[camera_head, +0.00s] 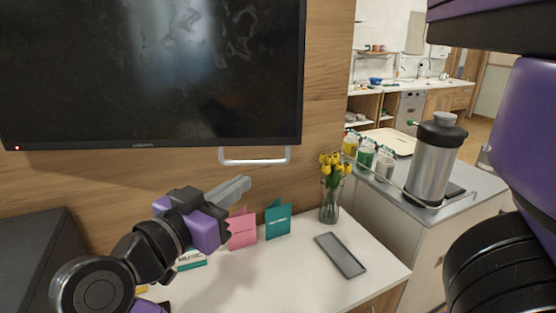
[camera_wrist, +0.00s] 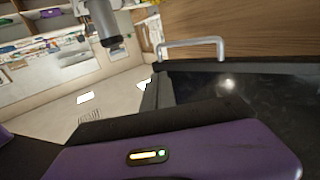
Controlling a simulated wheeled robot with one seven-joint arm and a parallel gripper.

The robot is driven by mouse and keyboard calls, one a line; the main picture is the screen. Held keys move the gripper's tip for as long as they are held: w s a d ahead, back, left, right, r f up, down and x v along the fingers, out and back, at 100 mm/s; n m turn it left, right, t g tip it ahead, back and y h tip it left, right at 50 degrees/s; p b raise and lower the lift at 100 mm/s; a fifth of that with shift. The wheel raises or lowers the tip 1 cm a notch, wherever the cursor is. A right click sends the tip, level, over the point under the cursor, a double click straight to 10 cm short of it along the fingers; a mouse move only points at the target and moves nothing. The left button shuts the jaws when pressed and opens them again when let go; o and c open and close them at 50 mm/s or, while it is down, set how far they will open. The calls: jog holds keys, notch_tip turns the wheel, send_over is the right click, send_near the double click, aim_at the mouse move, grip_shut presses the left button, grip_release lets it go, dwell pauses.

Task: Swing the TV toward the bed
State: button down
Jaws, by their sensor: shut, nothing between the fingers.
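The TV (camera_head: 150,75) is a wide black screen in front of the wood wall panel, at the upper left of the head view. A light metal handle (camera_head: 255,160) hangs under its lower right edge. My gripper (camera_head: 240,186) is shut and empty, below and a little left of the handle, apart from it. In the wrist view the dark TV screen (camera_wrist: 240,95) fills the right side, and the handle (camera_wrist: 190,45) stands at its edge. The fingertips are not clear in the wrist view. The bed is not visible in either view.
Below the TV, a white bedside top (camera_head: 290,255) holds pink (camera_head: 242,230) and teal (camera_head: 278,218) cards, a vase of yellow tulips (camera_head: 330,200) and a grey tray (camera_head: 340,254). A metal flask (camera_head: 435,165) and several bottles stand on the counter at right.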

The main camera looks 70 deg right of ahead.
aim_at(286, 153)
jog(key=shift+s+d, duration=0.1)
dwell(0.3)
jog(key=p+x, duration=0.4)
jog(key=x, duration=0.9)
jog(key=shift+s+d+f, duration=0.15)
jog(key=shift+d, duration=0.25)
jog(key=w+d+n+t+b, duration=0.1)
jog(key=w+d+t, duration=0.1)
jog(key=d, duration=0.4)
jog(key=w+d+n+t+b, duration=0.1)
jog(key=w+d+n+t, duration=0.1)
jog(key=d, duration=0.3)
jog(key=shift+d+r+n+t+h, duration=0.3)
jog(key=shift+d+t, duration=0.1)
jog(key=shift+t, duration=0.5)
